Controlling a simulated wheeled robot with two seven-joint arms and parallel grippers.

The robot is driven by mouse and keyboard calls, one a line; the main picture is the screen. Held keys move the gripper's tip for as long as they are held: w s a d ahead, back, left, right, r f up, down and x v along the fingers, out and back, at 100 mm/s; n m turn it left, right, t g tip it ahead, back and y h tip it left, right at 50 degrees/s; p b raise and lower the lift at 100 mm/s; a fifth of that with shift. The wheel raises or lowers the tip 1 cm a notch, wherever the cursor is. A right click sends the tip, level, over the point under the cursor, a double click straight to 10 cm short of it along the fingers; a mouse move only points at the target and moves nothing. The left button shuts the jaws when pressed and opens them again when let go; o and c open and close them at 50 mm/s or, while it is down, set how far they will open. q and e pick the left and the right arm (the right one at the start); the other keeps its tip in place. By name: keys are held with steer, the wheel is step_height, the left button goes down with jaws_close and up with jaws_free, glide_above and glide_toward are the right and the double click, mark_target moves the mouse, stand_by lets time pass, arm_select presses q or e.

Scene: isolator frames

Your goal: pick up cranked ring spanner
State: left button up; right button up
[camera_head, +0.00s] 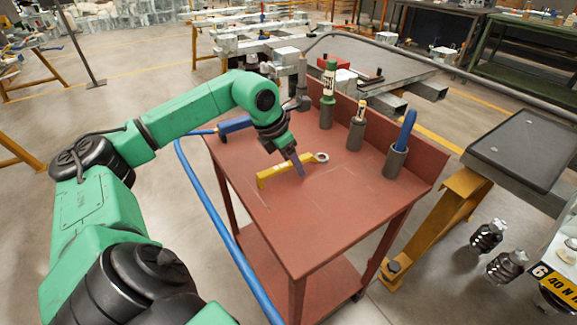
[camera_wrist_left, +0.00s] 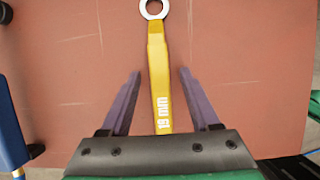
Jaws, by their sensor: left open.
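The cranked ring spanner (camera_head: 276,174) has a yellow handle and a pale metal ring end, and lies on the red cart top (camera_head: 318,215). In the left wrist view the spanner (camera_wrist_left: 159,75) runs lengthwise, ring away from me, with "19 mm" printed near its close end. My left gripper (camera_head: 299,172) is over the spanner in the head view. In the wrist view the purple fingers of my left gripper (camera_wrist_left: 158,85) are open, one on each side of the handle, with a gap on both sides. My right gripper is not in view.
Grey cylindrical holders stand along the cart's back, with a green bottle (camera_head: 329,80), a yellow-labelled bottle (camera_head: 361,111) and a blue-handled item (camera_head: 406,130). A blue tool (camera_head: 235,124) lies at the cart's left edge. The front of the cart top is clear.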

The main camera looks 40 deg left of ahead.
arm_select(q)
steer(key=shift+w+f, duration=0.1)
steer(key=shift+f, duration=0.05)
jaws_close()
stand_by(1.3)
